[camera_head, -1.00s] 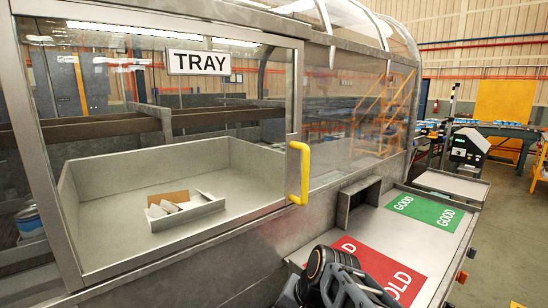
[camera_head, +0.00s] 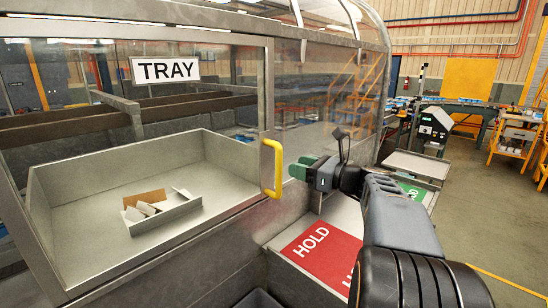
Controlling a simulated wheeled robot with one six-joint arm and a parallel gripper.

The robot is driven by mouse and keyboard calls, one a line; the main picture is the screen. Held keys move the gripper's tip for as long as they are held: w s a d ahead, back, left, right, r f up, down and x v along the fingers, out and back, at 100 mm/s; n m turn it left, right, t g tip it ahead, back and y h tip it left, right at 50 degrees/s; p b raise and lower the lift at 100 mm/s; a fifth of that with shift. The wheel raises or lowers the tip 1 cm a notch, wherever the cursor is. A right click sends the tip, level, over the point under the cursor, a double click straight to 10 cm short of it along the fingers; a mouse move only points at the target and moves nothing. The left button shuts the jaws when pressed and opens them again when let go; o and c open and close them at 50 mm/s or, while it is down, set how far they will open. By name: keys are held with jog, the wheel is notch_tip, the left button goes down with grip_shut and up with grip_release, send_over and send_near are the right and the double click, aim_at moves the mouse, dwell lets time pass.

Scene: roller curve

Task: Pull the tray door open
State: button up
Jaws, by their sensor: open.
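The tray door (camera_head: 263,88) is a clear panel in a grey metal frame with a white TRAY sign (camera_head: 165,70). It looks closed. Its yellow handle (camera_head: 272,168) stands upright on the right edge of the frame. My gripper (camera_head: 300,170) has green fingertips and is just right of the handle in the picture, apart from it. It is open and holds nothing that I can see. My arm reaches in from the lower right. Behind the door is a grey tray (camera_head: 95,238) with a small opened carton (camera_head: 158,209) in it.
A shelf below right of the door carries a red HOLD mat (camera_head: 318,245) and a green GOOD mat (camera_head: 412,191), which my arm partly covers. A clear curved hood (camera_head: 330,80) adjoins the door. Open floor (camera_head: 495,225) lies at the right.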

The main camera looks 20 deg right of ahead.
jog(key=p+x, duration=0.2)
jog(key=x, duration=0.6)
jog(key=shift+w+a, duration=0.2)
jog(key=shift+w, duration=0.05)
jog(key=shift+c, duration=0.2)
grip_shut()
